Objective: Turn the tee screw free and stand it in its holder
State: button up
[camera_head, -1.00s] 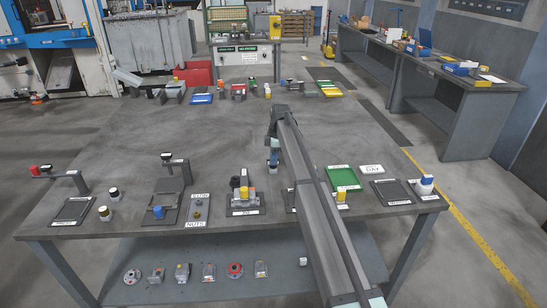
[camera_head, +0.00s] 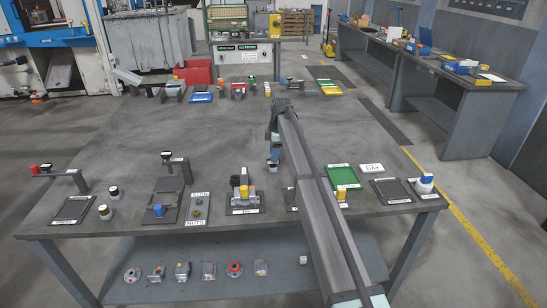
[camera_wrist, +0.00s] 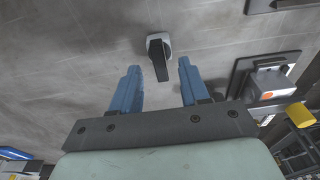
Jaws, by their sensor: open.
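My gripper (camera_wrist: 158,90) is open and empty in the wrist view, with its two blue fingers apart. Beyond the fingertips, roughly centred between them, a black bar-like handle (camera_wrist: 160,65) rises from a pale round base (camera_wrist: 158,42) on the table. It looks like the tee screw's handle, but I cannot be sure. The fingers do not appear to touch it. In the head view my gripper (camera_head: 273,150) is over the table behind the front row, partly hidden by my arm. A small fixture with a yellow cap (camera_head: 244,192) stands to its front left.
The grey table (camera_head: 130,140) carries a green tray (camera_head: 343,177) and a dark tray (camera_head: 394,191) at the right. A dark stand (camera_head: 168,190) and labelled nuts plate (camera_head: 198,208) are at the left. The middle of the table is largely clear. My arm hides part of the front row.

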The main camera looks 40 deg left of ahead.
notch_tip(320, 180, up, 12)
jog(key=w+d, duration=0.1)
jog(key=shift+f, duration=0.2)
dwell(0.8)
